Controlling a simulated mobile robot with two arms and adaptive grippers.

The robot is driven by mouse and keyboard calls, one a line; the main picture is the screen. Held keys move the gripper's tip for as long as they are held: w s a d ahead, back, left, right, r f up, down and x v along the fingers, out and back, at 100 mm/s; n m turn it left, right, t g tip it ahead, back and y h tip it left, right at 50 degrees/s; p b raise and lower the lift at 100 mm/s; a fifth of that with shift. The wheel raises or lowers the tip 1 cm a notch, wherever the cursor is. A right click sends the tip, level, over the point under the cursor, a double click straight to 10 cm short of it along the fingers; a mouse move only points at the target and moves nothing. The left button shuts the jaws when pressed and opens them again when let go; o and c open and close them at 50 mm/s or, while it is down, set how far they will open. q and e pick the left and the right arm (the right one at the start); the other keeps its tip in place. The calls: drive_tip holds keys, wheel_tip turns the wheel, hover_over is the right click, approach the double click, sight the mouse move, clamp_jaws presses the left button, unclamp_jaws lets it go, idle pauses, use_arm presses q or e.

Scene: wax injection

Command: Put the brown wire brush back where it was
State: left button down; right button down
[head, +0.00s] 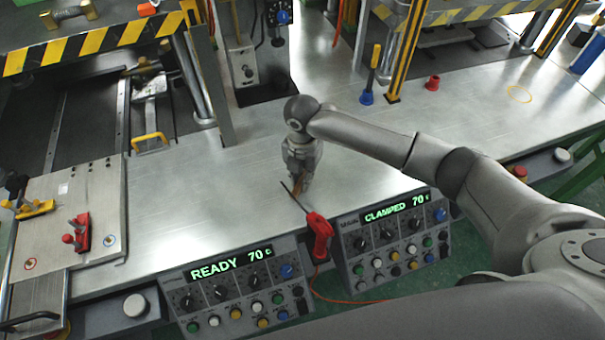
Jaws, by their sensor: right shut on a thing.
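My right gripper (299,178) points down over the metal bench, near the middle of its front part. It is shut on the brown wire brush (298,187), of which only a small brown piece shows below the fingers. The rest of the brush is hidden by the gripper. I cannot tell whether the brush touches the bench. My left gripper is not in view.
A red-handled tool (318,228) with a thin dark tip and orange cable lies at the front edge, close to my right gripper. A blue holder (367,97), a red cup (432,83) and a yellow ring mark (519,94) are farther back. The bench's left middle is clear.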

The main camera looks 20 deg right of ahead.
sight(302, 178)
drive_tip(key=shift+f, duration=0.1)
drive_tip(key=c, duration=1.4)
unclamp_jaws()
wheel_tip(302, 178, up, 12)
drive_tip(key=shift+r+b, duration=0.2)
drive_tip(key=shift+b, duration=0.6)
